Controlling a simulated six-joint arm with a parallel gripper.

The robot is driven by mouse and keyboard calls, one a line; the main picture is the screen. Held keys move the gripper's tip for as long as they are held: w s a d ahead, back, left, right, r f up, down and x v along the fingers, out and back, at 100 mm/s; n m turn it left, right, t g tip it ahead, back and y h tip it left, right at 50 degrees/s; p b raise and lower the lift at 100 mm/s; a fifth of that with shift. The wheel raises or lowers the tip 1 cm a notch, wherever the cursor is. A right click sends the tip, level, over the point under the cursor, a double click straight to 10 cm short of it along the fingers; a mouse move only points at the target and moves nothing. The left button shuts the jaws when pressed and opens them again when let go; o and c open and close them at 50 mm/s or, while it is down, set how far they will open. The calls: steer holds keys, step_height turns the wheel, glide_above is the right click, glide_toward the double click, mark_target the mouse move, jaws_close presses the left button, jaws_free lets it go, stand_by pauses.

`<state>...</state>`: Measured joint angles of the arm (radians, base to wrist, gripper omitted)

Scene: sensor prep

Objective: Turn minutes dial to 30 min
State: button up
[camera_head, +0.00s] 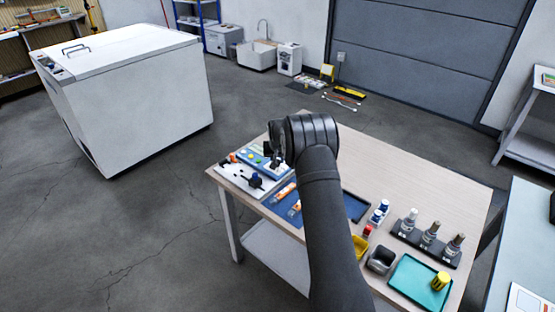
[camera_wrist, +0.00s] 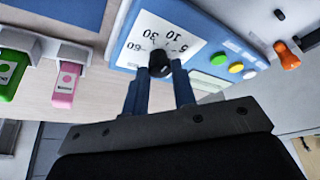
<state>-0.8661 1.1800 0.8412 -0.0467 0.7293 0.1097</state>
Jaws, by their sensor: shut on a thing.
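The minutes dial (camera_wrist: 160,64) is a black knob on a white scale plate (camera_wrist: 183,33), printed with numbers including 5, 10, 30 and 60. The plate is on a blue panel (camera_wrist: 122,54) in the wrist view. My gripper (camera_wrist: 160,75) is shut on the dial, one finger on each side. The knob's pointer mark is too small to read. In the head view the blue-and-white device (camera_head: 262,160) is at the table's far left corner, and my gripper (camera_head: 275,155) is over it, partly hidden by my own wrist.
Green, yellow and white buttons (camera_wrist: 235,68) sit beside the dial. An orange knob (camera_wrist: 288,60) is farther right. Green (camera_wrist: 10,72) and pink (camera_wrist: 66,88) pieces lie at left. The table (camera_head: 400,183) also holds a teal tray (camera_head: 408,283) and several bottles (camera_head: 430,234).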

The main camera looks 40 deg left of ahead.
steer(key=shift+n, duration=0.3)
steer(key=n, duration=0.2)
steer(key=n+g+y, duration=0.1)
steer(key=n, duration=0.1)
steer(key=shift+w+d, duration=0.1)
steer(key=shift+w, duration=0.1)
steer(key=shift+w+n+g, duration=0.15)
steer(key=shift+n+g, duration=0.95)
steer(key=shift+n, duration=1)
steer(key=o, duration=1)
